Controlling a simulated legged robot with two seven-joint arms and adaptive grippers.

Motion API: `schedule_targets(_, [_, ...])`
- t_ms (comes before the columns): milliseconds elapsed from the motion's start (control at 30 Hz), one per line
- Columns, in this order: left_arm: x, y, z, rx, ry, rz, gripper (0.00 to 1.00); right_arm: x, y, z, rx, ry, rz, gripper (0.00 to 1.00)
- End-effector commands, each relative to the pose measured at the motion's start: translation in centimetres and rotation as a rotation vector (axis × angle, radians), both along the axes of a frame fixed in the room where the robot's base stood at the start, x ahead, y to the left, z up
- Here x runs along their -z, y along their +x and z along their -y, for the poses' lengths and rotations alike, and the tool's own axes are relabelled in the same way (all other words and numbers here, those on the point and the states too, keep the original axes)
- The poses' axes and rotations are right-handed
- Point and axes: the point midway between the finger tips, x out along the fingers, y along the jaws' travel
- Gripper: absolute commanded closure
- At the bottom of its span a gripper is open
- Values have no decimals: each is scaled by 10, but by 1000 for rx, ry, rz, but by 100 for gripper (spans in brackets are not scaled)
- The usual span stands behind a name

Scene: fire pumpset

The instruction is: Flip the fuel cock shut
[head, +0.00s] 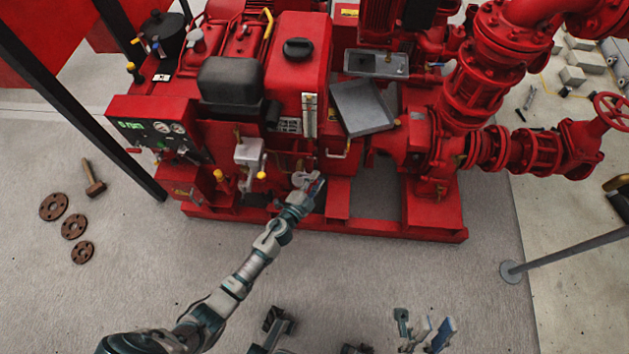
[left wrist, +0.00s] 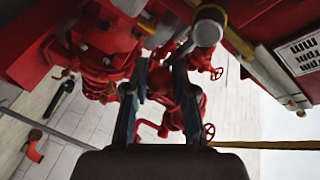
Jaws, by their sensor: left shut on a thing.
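My left gripper (head: 310,188) reaches the front of the red pumpset, low below the engine. In the left wrist view its two dark fingers (left wrist: 160,72) are close to a small grey fitting, the fuel cock (left wrist: 184,47), beside a pale round-ended cylinder (left wrist: 207,28). The gripper is shut on the cock, but the fingers hide much of it and the lever's angle is unclear. In the head view the gripper covers most of the cock. What appears to be my right gripper (head: 424,328) shows only partly at the bottom edge, away from the pumpset; its finger opening is unclear.
A control panel (head: 160,130) juts out at the left of the pumpset. Red pipes and a valve wheel (head: 612,110) stand at the right. The grey floor in front is mostly clear.

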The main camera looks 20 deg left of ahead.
Motion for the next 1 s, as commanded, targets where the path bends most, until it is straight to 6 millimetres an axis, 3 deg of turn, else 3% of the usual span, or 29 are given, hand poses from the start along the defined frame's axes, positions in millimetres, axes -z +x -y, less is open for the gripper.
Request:
schedule_targets(33, [6, -1, -3, -7, 1, -10, 70, 1, 1, 0, 0, 0, -2, 69])
schedule_targets(100, [6, -1, -3, -7, 1, -10, 52, 2, 2, 0, 0, 0, -3, 69])
schedule_targets(133, [6, -1, -3, -7, 1, -10, 49, 2, 2, 0, 0, 0, -3, 69])
schedule_targets(500, [3, -7, -3, -4, 1, -5, 49, 0, 0, 0, 1, 2, 0, 69])
schedule_targets(1000, [-6, -103, -18, -5, -2, -9, 49, 0, 0, 0, 0, 1, 0, 69])
